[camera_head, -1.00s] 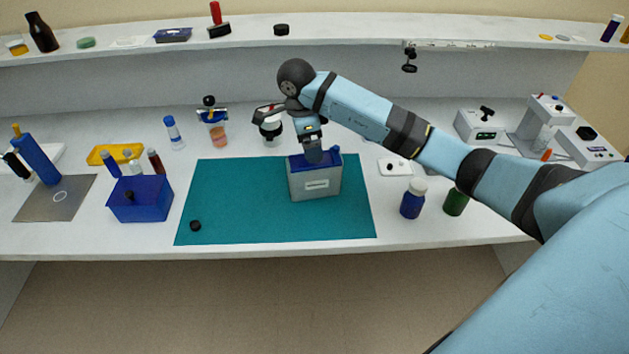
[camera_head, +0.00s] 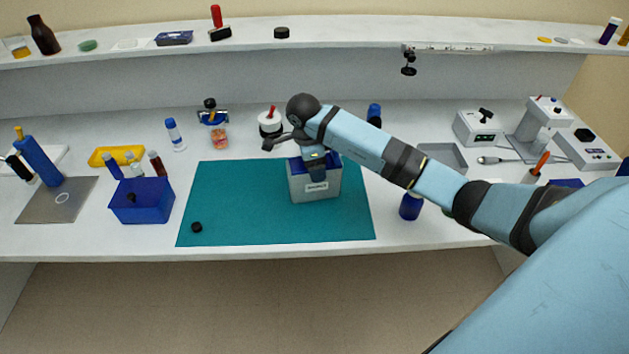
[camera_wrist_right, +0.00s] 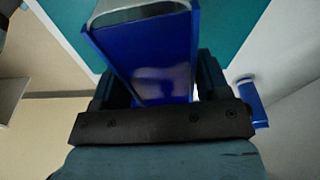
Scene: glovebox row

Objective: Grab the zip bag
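Nothing in view reads clearly as a zip bag. A grey box (camera_head: 316,187) with a white label and a blue upper part stands upright on the teal mat, near its back edge. My right gripper (camera_head: 316,168) points down into the top of this box, and its tips are partly hidden there. In the right wrist view a blue panel (camera_wrist_right: 158,58) with a grey rim lies between the spread dark fingers of the right gripper (camera_wrist_right: 163,85). I cannot tell whether the fingers touch it, but they look open. My left gripper is not in view.
A blue bottle (camera_head: 410,207) stands to the right, under my forearm. A shelf (camera_head: 340,36) runs along the back.

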